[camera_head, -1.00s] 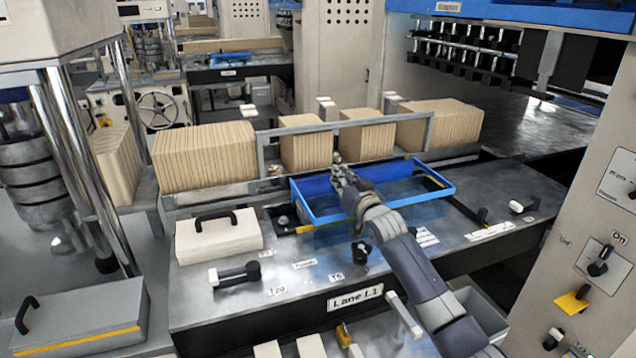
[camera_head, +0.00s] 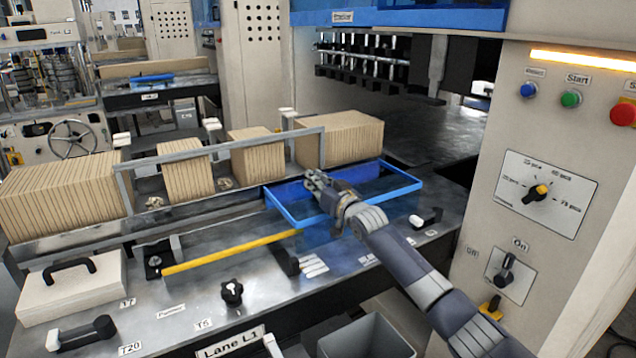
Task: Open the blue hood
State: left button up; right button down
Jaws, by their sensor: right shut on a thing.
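The blue hood (camera_head: 402,193) is a low blue-framed cover with a see-through top, on the metal table behind the Lane L1 label. It sits at the right part of a yellow rail (camera_head: 230,252), which lies bare to its left. My right gripper (camera_head: 316,183) is shut on the hood at its back left part, though the exact grip is partly hidden by the fingers. My right forearm reaches in from the lower right and covers part of the front edge. My left gripper is out of view.
Stacks of brown board (camera_head: 338,139) stand behind the hood inside a grey frame (camera_head: 220,147). A control panel (camera_head: 545,190) with knobs and buttons rises at the right. A grey bin (camera_head: 366,338) sits in front.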

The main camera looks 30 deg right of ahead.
jog(key=shift+d, duration=0.2)
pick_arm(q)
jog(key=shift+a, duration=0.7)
pick_arm(e)
jog(key=c, duration=1.6)
grip_release()
jog(key=shift+c, duration=0.2)
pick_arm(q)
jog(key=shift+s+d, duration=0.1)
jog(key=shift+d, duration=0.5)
pick_arm(e)
jog(key=shift+o, duration=0.4)
jog(key=shift+a, duration=0.1)
jog(key=shift+s, duration=0.5)
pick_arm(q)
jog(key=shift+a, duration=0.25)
pick_arm(e)
jog(key=s, duration=1.1)
jog(key=shift+d, duration=0.2)
